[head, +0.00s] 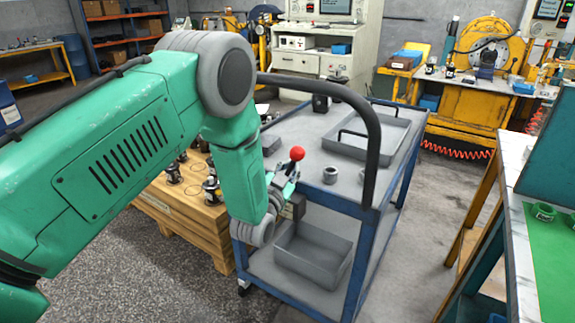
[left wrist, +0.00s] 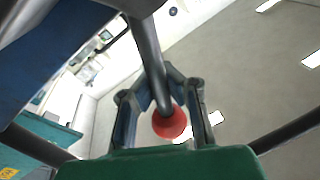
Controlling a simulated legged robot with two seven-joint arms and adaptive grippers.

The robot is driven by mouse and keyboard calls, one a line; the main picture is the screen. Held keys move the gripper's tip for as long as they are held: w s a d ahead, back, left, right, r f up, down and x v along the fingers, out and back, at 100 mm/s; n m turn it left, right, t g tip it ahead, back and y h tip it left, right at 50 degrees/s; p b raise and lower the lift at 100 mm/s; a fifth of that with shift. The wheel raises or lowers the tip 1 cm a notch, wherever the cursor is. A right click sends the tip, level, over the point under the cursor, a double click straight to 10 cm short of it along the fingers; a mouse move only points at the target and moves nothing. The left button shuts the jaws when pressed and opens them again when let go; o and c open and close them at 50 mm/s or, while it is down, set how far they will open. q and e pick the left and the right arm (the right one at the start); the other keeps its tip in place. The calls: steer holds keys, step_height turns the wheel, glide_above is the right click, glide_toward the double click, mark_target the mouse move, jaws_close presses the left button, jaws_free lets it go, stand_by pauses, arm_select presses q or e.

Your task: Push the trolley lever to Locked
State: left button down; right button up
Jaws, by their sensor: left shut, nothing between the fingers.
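The trolley (head: 368,208) has a blue frame and grey shelves. Its lever has a red ball knob (head: 297,153), near the trolley's left end. My left gripper (head: 287,180) is beside the lever, just below the knob in the head view. It is shut with nothing held. In the left wrist view the red knob (left wrist: 169,122) and its dark rod (left wrist: 149,60) overlap the gripper's fingers. I cannot tell whether they touch. My arm and gripper hide the lever's base. No Locked marking is readable. My right gripper is not in view.
A black handle (head: 372,130) arches over the trolley's near end. A grey tray (head: 375,137) and a small grey ring (head: 330,174) are on its top. A grey bin (head: 312,257) is on the lower shelf. A wooden pallet (head: 178,212) with parts stands at left.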

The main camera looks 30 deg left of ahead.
arm_select(q)
steer(key=shift+s+d+f+m, duration=0.1)
steer(key=shift+d+f+m, duration=0.2)
steer(key=shift+m, duration=0.1)
steer(key=shift+f, duration=0.15)
steer(key=c, duration=1.6)
jaws_free()
steer(key=shift+o, duration=0.2)
steer(key=shift+d, duration=0.1)
steer(key=shift+r, duration=0.2)
steer(key=s+f, duration=0.2)
steer(key=s, duration=0.9)
steer(key=shift+s+d, duration=0.35)
steer(key=shift+f, duration=0.1)
